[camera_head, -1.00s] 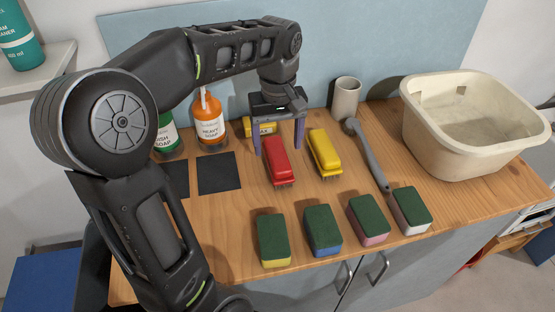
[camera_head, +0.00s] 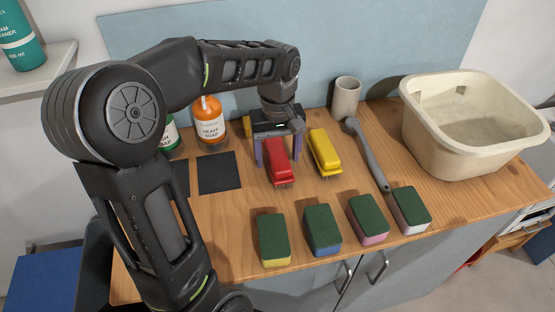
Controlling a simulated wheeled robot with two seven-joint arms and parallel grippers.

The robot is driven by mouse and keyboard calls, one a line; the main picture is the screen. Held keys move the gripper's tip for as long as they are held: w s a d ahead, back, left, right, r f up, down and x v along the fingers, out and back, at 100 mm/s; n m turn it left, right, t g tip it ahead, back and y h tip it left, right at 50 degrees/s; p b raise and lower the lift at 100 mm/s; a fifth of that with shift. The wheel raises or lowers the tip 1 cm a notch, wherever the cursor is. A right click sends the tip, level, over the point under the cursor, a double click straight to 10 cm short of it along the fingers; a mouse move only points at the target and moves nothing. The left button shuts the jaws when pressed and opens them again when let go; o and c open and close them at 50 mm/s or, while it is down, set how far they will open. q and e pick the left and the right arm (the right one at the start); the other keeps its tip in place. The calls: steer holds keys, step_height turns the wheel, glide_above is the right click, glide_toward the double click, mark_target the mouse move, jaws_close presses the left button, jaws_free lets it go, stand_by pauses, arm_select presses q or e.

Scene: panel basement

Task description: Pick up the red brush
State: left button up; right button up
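The red brush (camera_head: 280,162) lies bristles down on the wooden counter, left of the yellow brush (camera_head: 324,153). My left gripper (camera_head: 278,158) points down over the far part of the red brush. Its two purple fingers stand apart, one on each side of the brush, with the tips low near the counter. A gap seems to show between the fingers and the brush sides. My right gripper is not in view.
Several green-topped sponges (camera_head: 323,230) line the front edge. Soap bottles (camera_head: 209,121) and dark mats (camera_head: 219,173) are at left.

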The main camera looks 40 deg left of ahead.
mark_target(277, 153)
arm_select(q)
jaws_close()
stand_by(0.6)
steer(key=shift+r, duration=0.1)
step_height(277, 153, up, 10)
steer(key=shift+f+p, duration=0.1)
steer(key=shift+p, duration=0.55)
steer(key=c, duration=0.5)
jaws_free()
steer(key=shift+c, duration=0.2)
steer(key=c, duration=0.6)
